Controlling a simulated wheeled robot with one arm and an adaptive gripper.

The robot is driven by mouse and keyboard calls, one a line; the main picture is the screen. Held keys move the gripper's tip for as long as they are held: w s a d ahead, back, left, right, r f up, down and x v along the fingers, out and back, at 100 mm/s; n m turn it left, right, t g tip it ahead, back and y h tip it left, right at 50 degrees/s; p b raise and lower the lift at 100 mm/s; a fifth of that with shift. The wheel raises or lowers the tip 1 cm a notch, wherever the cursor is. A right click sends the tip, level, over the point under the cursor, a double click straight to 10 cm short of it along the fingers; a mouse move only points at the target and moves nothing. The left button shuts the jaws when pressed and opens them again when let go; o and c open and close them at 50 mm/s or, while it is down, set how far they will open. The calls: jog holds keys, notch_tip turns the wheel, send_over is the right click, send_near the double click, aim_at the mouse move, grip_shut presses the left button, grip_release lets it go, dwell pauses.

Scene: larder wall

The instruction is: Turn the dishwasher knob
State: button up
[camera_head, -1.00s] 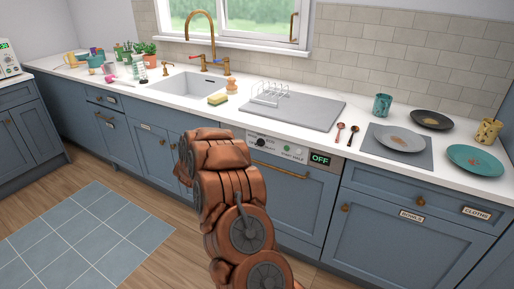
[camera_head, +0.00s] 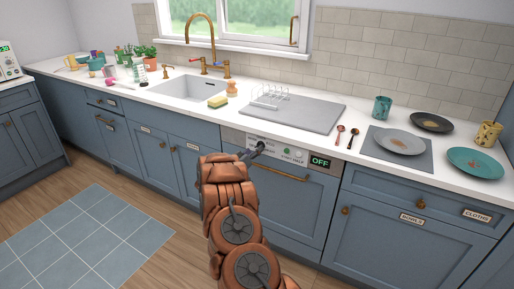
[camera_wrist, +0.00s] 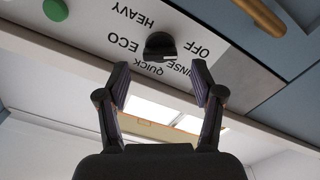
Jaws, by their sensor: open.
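The dishwasher knob (camera_wrist: 160,46) is a black dial on the pale control panel, ringed by the words OFF, RINSE, QUICK, ECO and HEAVY. The wrist view shows the panel upside down. My gripper (camera_wrist: 160,86) is open, its two dark fingers pointing at the panel with the knob between and just beyond the tips; I see no contact. In the head view the gripper (camera_head: 250,153) is small and dark at the panel's left part, close to the knob (camera_head: 261,145). The dishwasher display (camera_head: 320,161) reads OFF in green.
A green button (camera_wrist: 55,10) sits on the panel beside the dial. The dishwasher's brass handle (camera_head: 283,171) runs below the panel. The white worktop (camera_head: 225,117) juts above it, with a sink (camera_head: 188,88), a drainer (camera_head: 290,110) and plates. The floor in front is clear.

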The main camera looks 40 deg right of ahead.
aim_at(257, 147)
jog(key=shift+x, duration=1.75)
jog(key=shift+c, duration=0.2)
jog(key=c, duration=1.1)
jog(key=shift+f+m+b, duration=0.1)
jog(key=shift+m+b, duration=0.2)
jog(key=shift+m, duration=0.1)
jog(key=shift+f+m+b, duration=0.15)
jog(key=shift+m+b, duration=0.85)
jog(key=shift+b, duration=0.15)
jog(key=m+b, duration=0.4)
jog(key=shift+s+b, duration=0.1)
jog(key=shift+b, duration=0.25)
jog(key=m+b, duration=0.4)
jog(key=m, duration=0.1)
jog(key=shift+s, duration=0.1)
jog(key=shift+r+b, duration=0.2)
jog(key=shift+b, duration=0.1)
